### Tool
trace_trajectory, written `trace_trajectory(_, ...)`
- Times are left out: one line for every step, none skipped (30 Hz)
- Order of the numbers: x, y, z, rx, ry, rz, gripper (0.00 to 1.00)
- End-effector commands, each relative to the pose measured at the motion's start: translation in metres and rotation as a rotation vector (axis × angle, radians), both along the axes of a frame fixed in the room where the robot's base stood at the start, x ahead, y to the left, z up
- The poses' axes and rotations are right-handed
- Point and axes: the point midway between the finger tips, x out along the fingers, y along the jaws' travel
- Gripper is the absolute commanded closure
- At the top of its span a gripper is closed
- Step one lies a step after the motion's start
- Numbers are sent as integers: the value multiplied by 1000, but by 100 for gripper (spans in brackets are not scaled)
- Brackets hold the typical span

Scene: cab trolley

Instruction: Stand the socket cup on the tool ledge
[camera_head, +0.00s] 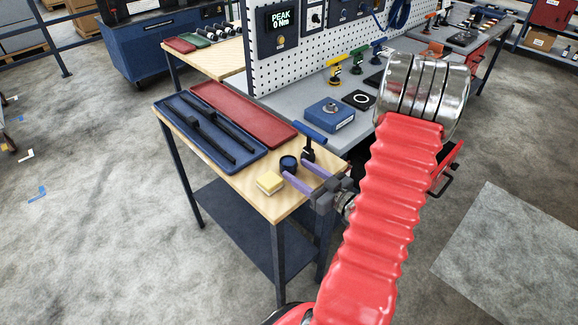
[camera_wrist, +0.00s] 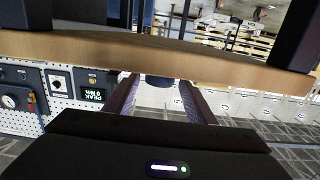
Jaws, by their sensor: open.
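The socket cup, a small dark blue round cup (camera_head: 288,162), stands upright on the wooden tabletop (camera_head: 238,180) near its right end. In the wrist view the cup (camera_wrist: 160,81) shows between the finger ends, against the wooden edge. My gripper (camera_head: 294,169) has purple fingers spread apart around the near side of the cup; contact cannot be told. My gripper (camera_wrist: 159,88) holds nothing that I can see. A grey worktop (camera_head: 300,93) runs below the pegboard; I cannot tell which surface is the tool ledge.
A blue-handled black tool (camera_head: 309,148) stands just behind the cup. A blue tray (camera_head: 178,108) holds black bars, beside a red tray (camera_head: 240,113). A blue box (camera_head: 330,115) sits on the grey worktop.

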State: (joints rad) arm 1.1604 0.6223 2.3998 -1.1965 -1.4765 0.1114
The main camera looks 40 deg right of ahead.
Motion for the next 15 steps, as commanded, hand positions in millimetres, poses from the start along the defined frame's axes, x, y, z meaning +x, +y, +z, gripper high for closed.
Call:
trace_trajectory(2, 1, 0, -1, 0, 2, 50)
trace_trajectory(4, 1, 0, -1, 0, 2, 50)
trace_trajectory(7, 1, 0, -1, 0, 2, 50)
trace_trajectory(9, 1, 0, -1, 0, 2, 50)
trace_trajectory(12, 1, 0, -1, 0, 3, 50)
trace_trajectory(16, 2, 0, -1, 0, 4, 50)
trace_trajectory(20, 3, 0, -1, 0, 4, 50)
trace_trajectory(24, 3, 0, 0, 0, 4, 50)
trace_trajectory(29, 4, 0, 0, 0, 5, 50)
trace_trajectory(32, 4, 1, 0, 0, 5, 50)
trace_trajectory(36, 3, 0, 0, 0, 4, 50)
trace_trajectory(41, 3, 0, -1, -1, 4, 50)
trace_trajectory(43, 4, 0, -1, 0, 5, 50)
trace_trajectory(46, 4, 0, 0, 0, 4, 50)
trace_trajectory(48, 3, 0, 0, 0, 2, 50)
